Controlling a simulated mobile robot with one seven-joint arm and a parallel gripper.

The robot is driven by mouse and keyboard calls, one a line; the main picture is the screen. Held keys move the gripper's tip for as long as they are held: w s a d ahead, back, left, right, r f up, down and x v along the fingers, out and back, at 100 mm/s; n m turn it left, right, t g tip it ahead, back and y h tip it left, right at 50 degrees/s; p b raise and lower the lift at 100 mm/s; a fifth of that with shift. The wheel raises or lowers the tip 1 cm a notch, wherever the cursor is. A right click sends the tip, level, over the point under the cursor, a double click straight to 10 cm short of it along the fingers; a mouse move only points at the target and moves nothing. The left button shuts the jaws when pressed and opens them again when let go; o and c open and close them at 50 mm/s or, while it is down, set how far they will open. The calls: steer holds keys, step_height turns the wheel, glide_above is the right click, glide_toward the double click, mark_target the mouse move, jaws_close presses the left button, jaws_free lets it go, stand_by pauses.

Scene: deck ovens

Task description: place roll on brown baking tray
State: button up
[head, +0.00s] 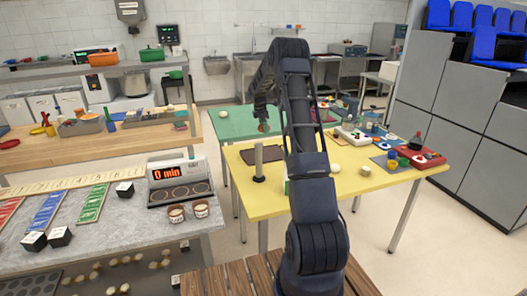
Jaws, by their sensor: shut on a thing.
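My gripper (262,121) hangs down left of my raised arm, in front of the green table in the picture. It is shut on a small orange-brown thing that looks like the roll (263,128); the fingers hide much of it. A flat dark brown piece (272,153), which may be the brown baking tray, lies on the yellow table, partly hidden by my arm. Another dark reddish-brown flat piece (325,116) lies on the green table, right of my arm. I cannot tell for sure which is the tray. The held thing is apart from both.
The yellow table (240,205) carries a grey upright post (258,160), a pale round thing (335,168), and coloured trays with small items on its right. The grey counter (130,225) at left holds a timer display (168,173) and cups. The yellow table's front left is clear.

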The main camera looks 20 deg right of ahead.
mark_target(264, 154)
step_height(264, 154, down, 15)
steer(key=shift+r, duration=0.2)
stand_by(0.4)
steer(key=shift+f, duration=0.15)
steer(key=o, duration=1)
steer(key=shift+c, duration=0.2)
